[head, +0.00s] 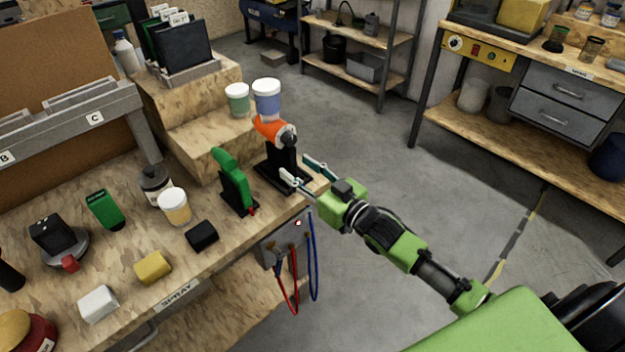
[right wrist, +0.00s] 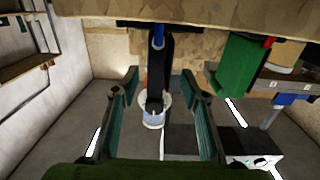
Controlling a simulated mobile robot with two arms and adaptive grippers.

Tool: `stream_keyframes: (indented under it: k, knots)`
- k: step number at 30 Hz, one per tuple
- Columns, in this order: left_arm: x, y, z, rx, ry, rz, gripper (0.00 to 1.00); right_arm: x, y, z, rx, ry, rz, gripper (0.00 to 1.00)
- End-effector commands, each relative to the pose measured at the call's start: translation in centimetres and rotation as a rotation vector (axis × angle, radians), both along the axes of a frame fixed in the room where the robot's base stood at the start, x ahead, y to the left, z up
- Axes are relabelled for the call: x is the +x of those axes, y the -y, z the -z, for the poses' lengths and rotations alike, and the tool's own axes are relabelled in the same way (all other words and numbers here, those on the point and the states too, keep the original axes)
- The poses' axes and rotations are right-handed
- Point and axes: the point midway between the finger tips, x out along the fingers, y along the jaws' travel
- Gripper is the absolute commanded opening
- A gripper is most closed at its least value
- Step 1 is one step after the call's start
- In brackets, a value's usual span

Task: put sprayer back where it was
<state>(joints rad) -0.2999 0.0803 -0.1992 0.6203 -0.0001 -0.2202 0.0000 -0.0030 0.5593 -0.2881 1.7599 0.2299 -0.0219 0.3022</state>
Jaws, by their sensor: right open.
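In the right wrist view the dark handle and a pale cup (right wrist: 153,118) appear between the spread fingers, with no clear contact. My left gripper is not in view.
A white-lidded green jar (head: 237,99) stands on the wooden step (head: 210,130) behind the sprayers. Red and blue cables hang below the bench edge. The floor to the right is clear.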

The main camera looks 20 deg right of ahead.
Motion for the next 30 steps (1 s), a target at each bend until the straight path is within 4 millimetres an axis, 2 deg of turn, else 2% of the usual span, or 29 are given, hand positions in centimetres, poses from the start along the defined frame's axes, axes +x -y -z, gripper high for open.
stream_keyframes:
  k: [3, 9, 15, 30]
  knots:
    - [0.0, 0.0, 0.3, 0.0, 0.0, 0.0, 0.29, -2.1, 0.7, 0.1, -0.001, -0.002, -0.001, 0.41]
    - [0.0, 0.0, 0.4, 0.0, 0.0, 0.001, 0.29, -4.0, 1.4, 0.0, -0.001, -0.002, 0.0, 0.41]
    - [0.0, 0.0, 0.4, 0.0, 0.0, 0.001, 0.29, -4.6, 1.6, -0.1, 0.0, -0.001, 0.0, 0.41]
    - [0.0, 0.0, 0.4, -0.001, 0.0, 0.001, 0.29, -4.6, 1.6, -0.1, 0.0, 0.0, 0.0, 0.41]
